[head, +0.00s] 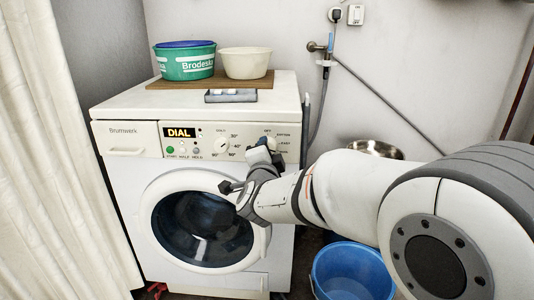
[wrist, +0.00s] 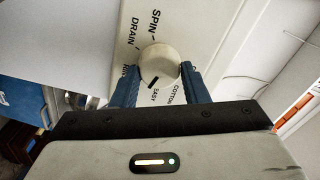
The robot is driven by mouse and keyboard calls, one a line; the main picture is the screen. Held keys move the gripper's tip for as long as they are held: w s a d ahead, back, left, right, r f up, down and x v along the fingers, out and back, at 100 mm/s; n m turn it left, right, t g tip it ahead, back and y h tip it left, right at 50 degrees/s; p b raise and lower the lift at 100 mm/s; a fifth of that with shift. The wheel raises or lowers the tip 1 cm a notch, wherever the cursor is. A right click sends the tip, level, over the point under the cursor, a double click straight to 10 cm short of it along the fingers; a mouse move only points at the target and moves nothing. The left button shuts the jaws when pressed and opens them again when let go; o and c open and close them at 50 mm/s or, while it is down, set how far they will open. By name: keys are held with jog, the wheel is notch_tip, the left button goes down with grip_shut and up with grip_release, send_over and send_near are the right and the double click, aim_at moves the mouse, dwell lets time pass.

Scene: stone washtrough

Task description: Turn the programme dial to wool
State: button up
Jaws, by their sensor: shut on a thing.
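The programme dial (wrist: 158,60) is a round cream knob on the washing machine's panel. In the wrist view my gripper (wrist: 159,76) has one blue finger on each side of it and is shut on it. The dial's black mark points towards the word EASY, with COTTON beside it. SPIN and DRAIN show on the other side, and another label is partly hidden by a finger. I cannot read the word wool. In the head view my gripper (head: 266,148) is at the right of the panel (head: 233,152), covering most of the dial below OFF.
A temperature knob (head: 221,145) sits left of the dial, beside a display (head: 180,132) reading DIAL. The round door (head: 205,228) is below. A green tub (head: 186,64) and cream bowl (head: 246,64) stand on top. A blue bucket (head: 350,272) stands on the floor under my arm.

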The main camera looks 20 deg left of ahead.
jog(key=shift+m, duration=1.2)
jog(key=o, duration=1)
jog(key=p+v, duration=0.2)
jog(key=v, duration=0.6)
jog(key=shift+a, duration=0.15)
jog(key=shift+w, duration=0.1)
